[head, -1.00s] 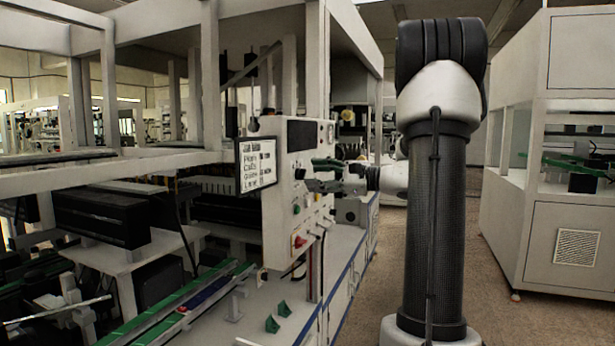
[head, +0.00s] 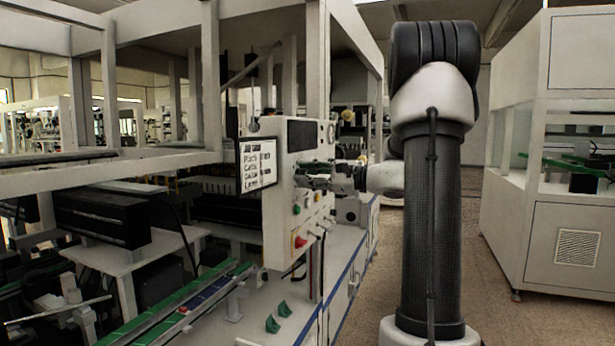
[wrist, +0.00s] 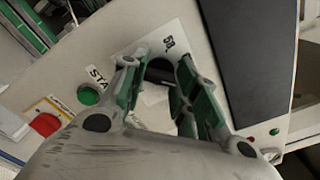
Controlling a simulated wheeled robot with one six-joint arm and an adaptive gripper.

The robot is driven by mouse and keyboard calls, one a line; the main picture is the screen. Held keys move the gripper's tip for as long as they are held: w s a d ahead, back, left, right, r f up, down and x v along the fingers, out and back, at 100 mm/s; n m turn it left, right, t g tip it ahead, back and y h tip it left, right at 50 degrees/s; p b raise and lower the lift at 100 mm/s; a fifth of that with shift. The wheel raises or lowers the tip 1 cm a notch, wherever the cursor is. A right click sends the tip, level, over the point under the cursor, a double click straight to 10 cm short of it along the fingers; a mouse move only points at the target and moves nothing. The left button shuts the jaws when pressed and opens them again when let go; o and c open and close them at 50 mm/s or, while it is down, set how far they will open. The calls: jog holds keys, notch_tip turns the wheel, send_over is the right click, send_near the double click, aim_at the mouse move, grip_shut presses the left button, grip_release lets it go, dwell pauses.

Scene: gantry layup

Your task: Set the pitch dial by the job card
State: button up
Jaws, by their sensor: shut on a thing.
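The job card (head: 256,163) is a white sheet in a dark frame on the left side of the control panel (head: 279,215). Its printed lines are too blurred to read surely. The panel's dial (wrist: 159,72) is a dark round knob, partly hidden between my fingers in the wrist view. My gripper (wrist: 160,80) has its green-padded fingers on either side of the dial and is shut on it. A short black label is printed beside the dial. In the head view my gripper (head: 318,177) is at the panel's face, and the dial is hidden there.
A green button (wrist: 88,95) and a red button (wrist: 44,124) are on the panel close by. A dark screen (wrist: 258,60) lies right of the dial. The floor aisle (head: 375,260) is clear.

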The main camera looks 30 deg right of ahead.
jog(key=shift+f+n, duration=0.1)
jog(key=shift+n, duration=8.8)
jog(key=o, duration=1)
jog(key=shift+s+d, duration=0.1)
jog(key=shift+s, duration=0.05)
jog(key=v, duration=1.1)
jog(key=shift+s+d, duration=0.25)
